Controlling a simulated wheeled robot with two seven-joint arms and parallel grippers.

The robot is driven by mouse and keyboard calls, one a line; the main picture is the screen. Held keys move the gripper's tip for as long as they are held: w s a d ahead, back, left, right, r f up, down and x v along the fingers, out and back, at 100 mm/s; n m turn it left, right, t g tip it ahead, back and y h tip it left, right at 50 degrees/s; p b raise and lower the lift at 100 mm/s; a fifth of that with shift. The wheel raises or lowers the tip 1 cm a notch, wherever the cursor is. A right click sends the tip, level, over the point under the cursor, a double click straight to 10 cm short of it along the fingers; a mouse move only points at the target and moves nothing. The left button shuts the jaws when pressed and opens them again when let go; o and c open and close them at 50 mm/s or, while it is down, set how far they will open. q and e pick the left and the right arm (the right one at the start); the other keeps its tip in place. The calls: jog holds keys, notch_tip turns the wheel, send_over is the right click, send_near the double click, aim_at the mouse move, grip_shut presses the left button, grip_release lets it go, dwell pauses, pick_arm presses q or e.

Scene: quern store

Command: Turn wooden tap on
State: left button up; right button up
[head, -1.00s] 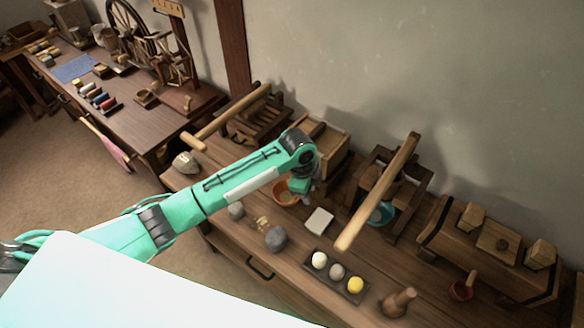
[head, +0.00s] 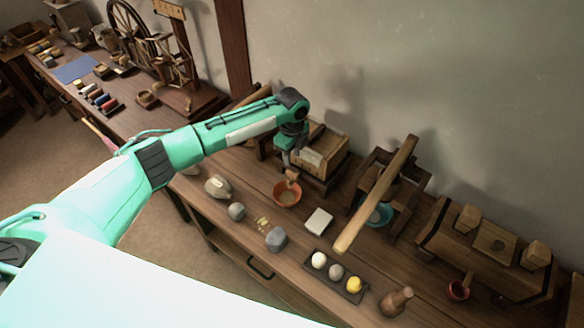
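A wooden box (head: 325,152) stands near the wall in the middle of the head view. A small light-brown wooden piece (head: 292,175), seemingly the tap, juts from its front left above an orange bowl (head: 287,194). My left gripper (head: 289,162) points down at the box's front left corner, just above this piece. I cannot tell whether it touches the piece, and its finger gap is too small to make out. The gripper covers part of the box front. My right gripper is not in the head view.
A wooden frame with a long pole (head: 376,195) and a teal bowl (head: 380,215) stands to the right. Stones, a white slab (head: 318,220) and a tray of balls (head: 351,288) lie along the front of the bench.

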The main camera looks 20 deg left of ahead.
aim_at(292, 173)
pick_arm(q)
notch_tip(292, 173, down, 8)
jog(key=shift+f+p, duration=0.1)
jog(key=shift+p, duration=0.6)
grip_shut()
